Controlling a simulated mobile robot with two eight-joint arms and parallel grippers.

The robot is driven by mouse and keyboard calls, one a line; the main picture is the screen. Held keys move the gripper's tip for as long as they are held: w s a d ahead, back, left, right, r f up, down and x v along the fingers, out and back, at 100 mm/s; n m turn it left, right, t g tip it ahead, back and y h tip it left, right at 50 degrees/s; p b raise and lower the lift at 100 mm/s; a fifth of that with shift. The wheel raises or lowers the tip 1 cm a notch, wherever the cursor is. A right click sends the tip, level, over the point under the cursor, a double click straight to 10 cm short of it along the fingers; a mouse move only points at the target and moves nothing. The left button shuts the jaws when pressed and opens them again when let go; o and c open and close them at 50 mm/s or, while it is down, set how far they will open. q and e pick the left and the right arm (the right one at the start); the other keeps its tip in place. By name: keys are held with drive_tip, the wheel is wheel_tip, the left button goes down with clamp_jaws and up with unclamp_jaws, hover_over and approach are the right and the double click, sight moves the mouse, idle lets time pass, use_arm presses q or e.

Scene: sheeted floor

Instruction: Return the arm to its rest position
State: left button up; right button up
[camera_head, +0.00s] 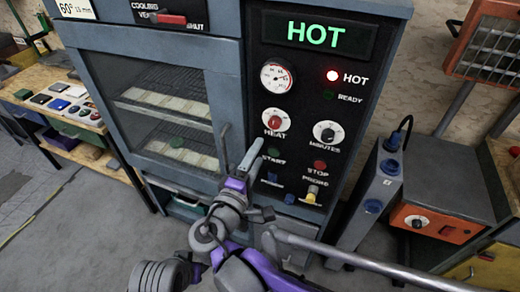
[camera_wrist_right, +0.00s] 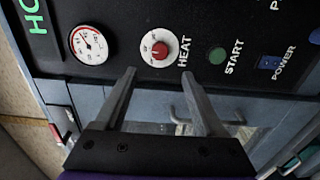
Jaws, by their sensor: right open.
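My right arm, grey and purple, rises from the bottom of the head view. My right gripper (camera_head: 252,156) is in front of the oven's control panel (camera_head: 345,105), below the HEAT knob (camera_head: 275,120) in the picture. In the right wrist view the two fingers of the gripper (camera_wrist_right: 155,74) are apart, with nothing between them. The red-centred HEAT knob (camera_wrist_right: 160,49) shows beyond the fingertips; I cannot tell the exact gap. My left gripper does not show.
The oven (camera_head: 225,55) has a closed glass door (camera_head: 160,95) with racks inside. Its display (camera_head: 315,33) reads HOT and a red lamp (camera_head: 333,76) is lit. A wooden bench (camera_head: 55,95) stands left. A grey unit with an orange panel (camera_head: 435,222) stands right. Grey floor shows at lower left.

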idle(0.4)
drive_tip(key=s+d+f+m+g+p, duration=0.1)
drive_tip(key=s+d+f+m+g, duration=0.2)
drive_tip(key=d, duration=0.5)
drive_tip(key=s+d+f+m+g, duration=0.15)
drive_tip(key=d+f+g, duration=0.3)
drive_tip(key=d, duration=0.45)
drive_tip(key=s+d+f+m+g+y+p, duration=0.1)
drive_tip(key=s+d+f+m+g+y, duration=0.1)
drive_tip(key=s+f+m, duration=0.2)
drive_tip(key=s+d+f+m+g+y, duration=0.2)
drive_tip(key=s+m, duration=0.4)
drive_tip(key=s, duration=0.4)
wheel_tip(320, 180, down, 2)
drive_tip(key=shift+f+y+p, duration=0.1)
drive_tip(key=shift+y+p, duration=0.25)
drive_tip(key=shift+y, duration=0.45)
